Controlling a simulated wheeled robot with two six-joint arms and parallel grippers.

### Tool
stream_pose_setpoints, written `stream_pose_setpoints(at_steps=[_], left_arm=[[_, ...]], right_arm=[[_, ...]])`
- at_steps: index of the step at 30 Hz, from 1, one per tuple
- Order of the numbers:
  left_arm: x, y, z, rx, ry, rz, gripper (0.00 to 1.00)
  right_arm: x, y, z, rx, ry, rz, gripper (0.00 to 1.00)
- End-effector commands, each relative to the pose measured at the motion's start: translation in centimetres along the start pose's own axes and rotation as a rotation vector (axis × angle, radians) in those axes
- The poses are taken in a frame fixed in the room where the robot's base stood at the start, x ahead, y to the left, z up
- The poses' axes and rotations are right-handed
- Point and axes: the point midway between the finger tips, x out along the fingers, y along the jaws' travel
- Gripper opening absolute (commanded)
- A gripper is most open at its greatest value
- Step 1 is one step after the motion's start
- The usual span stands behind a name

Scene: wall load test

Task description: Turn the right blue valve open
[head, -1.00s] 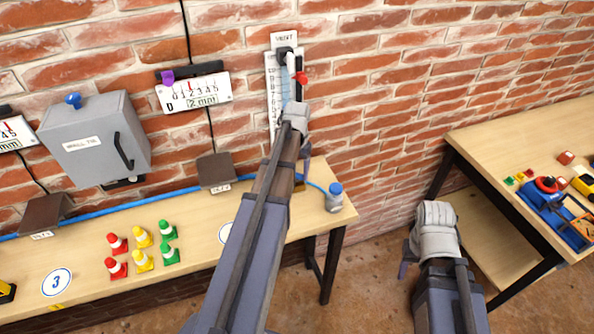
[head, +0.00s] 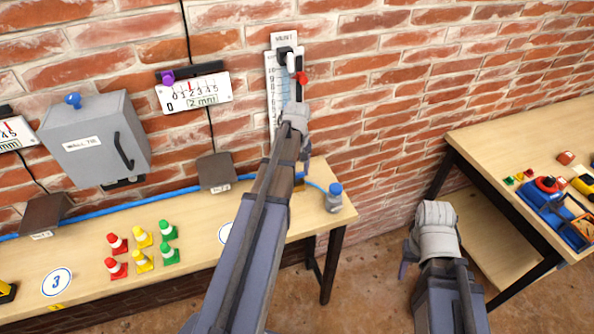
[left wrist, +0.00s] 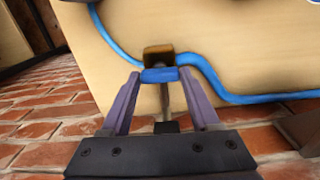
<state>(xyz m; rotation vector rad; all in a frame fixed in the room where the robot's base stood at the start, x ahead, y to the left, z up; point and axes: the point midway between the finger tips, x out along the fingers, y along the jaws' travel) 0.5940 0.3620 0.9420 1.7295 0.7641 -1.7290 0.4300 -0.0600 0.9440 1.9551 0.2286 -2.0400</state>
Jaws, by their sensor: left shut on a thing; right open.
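In the left wrist view, the blue valve handle (left wrist: 160,77) sits on a brass body (left wrist: 158,56) in the blue hose line at the bench. My left gripper (left wrist: 159,73) is shut on this handle, one purple finger on each side. In the head view, my left arm reaches over the right end of the bench and hides most of the valve, so how far the handle is turned cannot be told there. My right gripper (head: 404,262) is open and empty, low in the gap between the benches.
A blue hose (head: 110,212) runs along the left bench (head: 200,262). Red, yellow and green cones and a blue-capped bottle (head: 334,197) stand on it. A gauge (head: 272,85) with a red marker hangs behind my left arm. A second bench (head: 475,140) is at right.

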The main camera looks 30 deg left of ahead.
Motion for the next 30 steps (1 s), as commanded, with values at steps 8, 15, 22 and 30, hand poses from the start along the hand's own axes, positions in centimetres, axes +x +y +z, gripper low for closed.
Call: stream_pose_setpoints(at_steps=[8,15,22,30], left_arm=[[0.03,-0.01,0.06,-0.045,-0.001,0.0,0.07],[0.02,-0.02,0.06,-0.05,-0.001,0.0,0.07],[0.02,-0.02,0.06,-0.049,-0.001,0.0,0.7],[0.01,-0.01,0.03,-0.048,-0.001,0.0,0.93]], right_arm=[[0.02,0.0,0.0,0.0,0.0,0.0,0.5],[0.02,0.0,0.0,0.0,0.0,0.0,0.5],[0.02,0.0,0.0,0.0,0.0,0.0,0.5],[0.01,0.0,0.0,0.0,0.0,0.0,0.5]])
